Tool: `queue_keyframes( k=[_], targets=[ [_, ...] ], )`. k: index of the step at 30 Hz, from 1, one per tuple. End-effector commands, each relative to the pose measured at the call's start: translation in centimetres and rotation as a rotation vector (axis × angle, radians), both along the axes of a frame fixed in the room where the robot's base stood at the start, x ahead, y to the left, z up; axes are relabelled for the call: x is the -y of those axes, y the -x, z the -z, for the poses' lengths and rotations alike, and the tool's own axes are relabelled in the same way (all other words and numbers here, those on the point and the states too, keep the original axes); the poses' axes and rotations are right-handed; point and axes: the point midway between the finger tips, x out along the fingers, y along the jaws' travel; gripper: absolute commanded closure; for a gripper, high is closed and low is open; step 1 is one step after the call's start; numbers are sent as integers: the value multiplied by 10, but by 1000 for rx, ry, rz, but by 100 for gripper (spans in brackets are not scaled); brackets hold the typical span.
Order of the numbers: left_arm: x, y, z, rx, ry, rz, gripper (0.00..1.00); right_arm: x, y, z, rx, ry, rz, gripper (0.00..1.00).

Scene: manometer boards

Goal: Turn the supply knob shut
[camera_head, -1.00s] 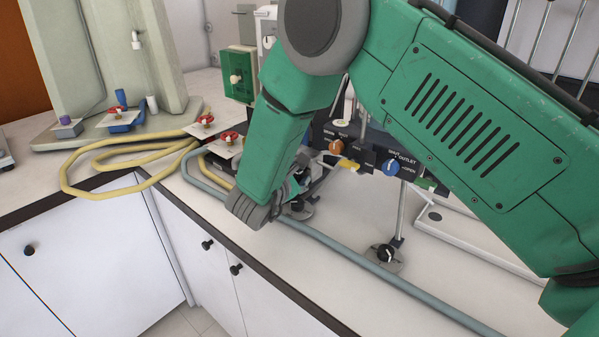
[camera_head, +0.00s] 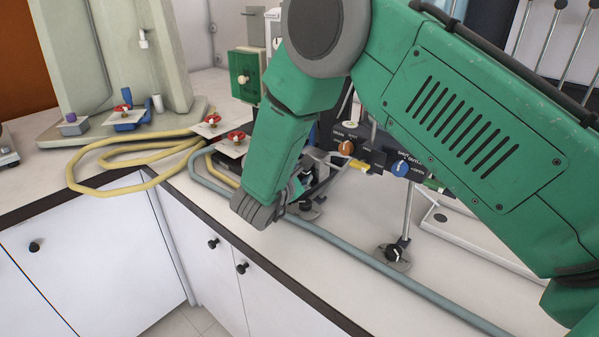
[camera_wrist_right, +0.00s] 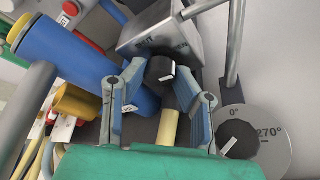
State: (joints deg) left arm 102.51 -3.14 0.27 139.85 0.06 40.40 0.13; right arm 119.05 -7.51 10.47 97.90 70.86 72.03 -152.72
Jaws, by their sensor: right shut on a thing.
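In the right wrist view a black knob (camera_wrist_right: 161,70) with a white mark sits on a grey metal block (camera_wrist_right: 160,34). My right gripper (camera_wrist_right: 163,78) has its blue-grey fingertips on either side of this knob and is shut on it. I cannot read its label well enough to tell that it is the supply knob. In the head view my right gripper (camera_head: 300,186) is low over the bench, mostly hidden behind my green forearm, and the held knob is hidden. Another black knob (camera_wrist_right: 238,139) stands on a dial marked 0° and 270°, right of the fingers. My left gripper is out of view.
A dark panel with an orange knob (camera_head: 346,147) and a blue knob (camera_head: 401,168) stands right of the gripper. A grey-blue hose (camera_head: 390,275) runs along the bench front. Yellow hose (camera_head: 110,189) loops at left. A blue cylinder (camera_wrist_right: 70,48) lies close left of the fingers.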

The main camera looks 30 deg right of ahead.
Motion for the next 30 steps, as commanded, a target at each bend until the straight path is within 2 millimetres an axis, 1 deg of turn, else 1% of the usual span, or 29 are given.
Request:
queue_keyframes(
  k=[1,5,12,21,30],
  targets=[
    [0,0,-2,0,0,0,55,4,-1,-4,18,4,4,100],
    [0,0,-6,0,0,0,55,4,0,-4,72,-13,4,100],
    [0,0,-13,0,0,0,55,4,0,-3,234,-70,2,100],
    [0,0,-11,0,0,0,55,5,1,0,435,-140,2,100],
    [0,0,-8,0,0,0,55,5,1,0,553,-180,4,100]
  ],
)
